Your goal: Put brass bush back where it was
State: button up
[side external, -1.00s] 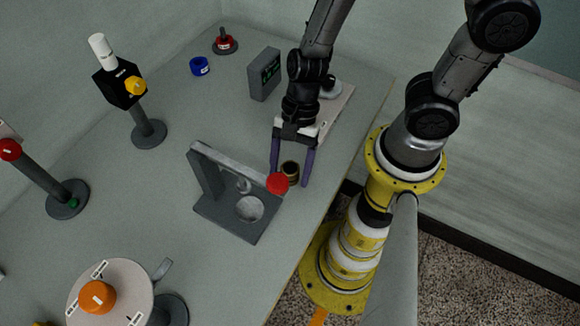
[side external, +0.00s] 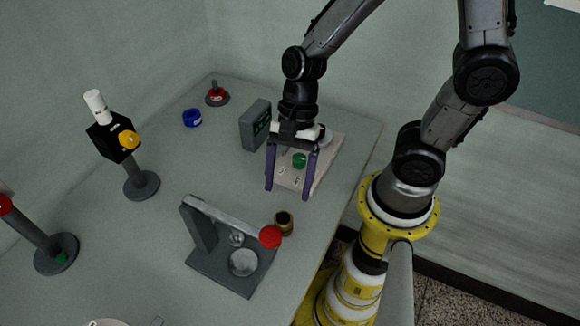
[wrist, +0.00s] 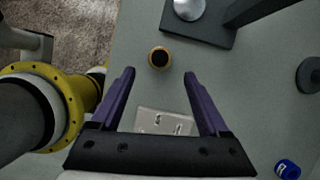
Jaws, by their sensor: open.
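The brass bush (side external: 284,222), a short dark-centred brass ring, stands on the bench just beside the red ball (side external: 270,237) of a grey press-like fixture (side external: 215,265). It also shows in the wrist view (wrist: 159,58), just beyond the fingertips. My gripper (side external: 289,193) has two purple fingers spread wide with nothing between them. It hangs above the bench, apart from the bush, towards the pale board (side external: 325,155). In the wrist view my gripper (wrist: 160,74) is open, with the bush ahead of the gap.
The pale board carries a green knob (side external: 299,160) and small labels. A grey box with a green display (side external: 255,125), a blue ring (side external: 192,118) and a red-topped stand (side external: 217,94) are further back. Posts stand at the left. The bench edge runs close right of the bush.

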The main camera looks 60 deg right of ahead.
jog(key=s+d+r+n+t+h, duration=0.2)
jog(key=d+r+n+t, duration=0.1)
jog(key=d+r+n, duration=0.2)
jog(key=s+d+r+n+t+h, duration=0.2)
jog(key=d+r+n, duration=0.3)
jog(key=r+n, duration=0.5)
jog(key=shift+d+n+t+h, duration=0.3)
jog(key=shift+d+n+t, duration=0.1)
jog(key=shift+n+t, duration=0.25)
jog(key=shift+s, duration=0.1)
